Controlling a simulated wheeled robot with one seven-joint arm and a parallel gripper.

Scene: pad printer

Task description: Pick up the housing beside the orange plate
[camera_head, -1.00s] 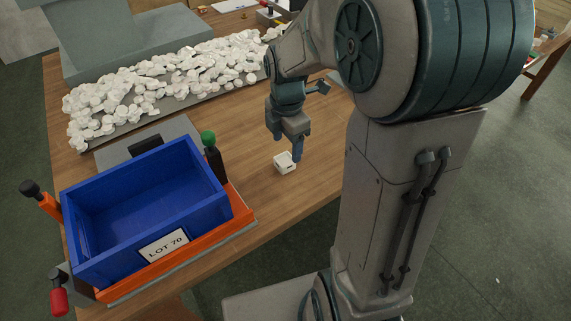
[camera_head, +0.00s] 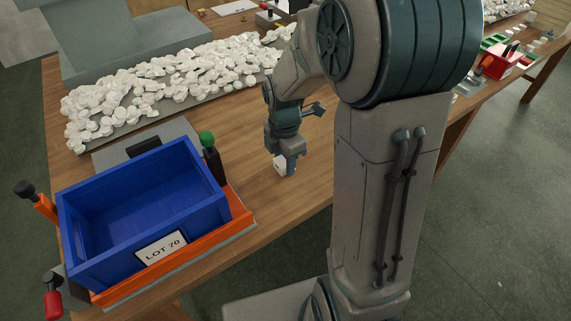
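The housing (camera_head: 279,161) is a small white block on the wooden table, to the right of the orange plate (camera_head: 241,203). The plate lies under a blue bin with a LOT 70 label. My gripper (camera_head: 286,170) points down at the housing, with its fingers in front of and around it. The fingers hide much of the housing. I cannot tell whether they touch it or how far apart they are.
The blue bin (camera_head: 150,195) stands left of my gripper. A green-knobbed dark post (camera_head: 210,155) rises between them. A long pile of white parts (camera_head: 170,80) lies at the back. Bare table (camera_head: 240,125) shows between the pile and my gripper.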

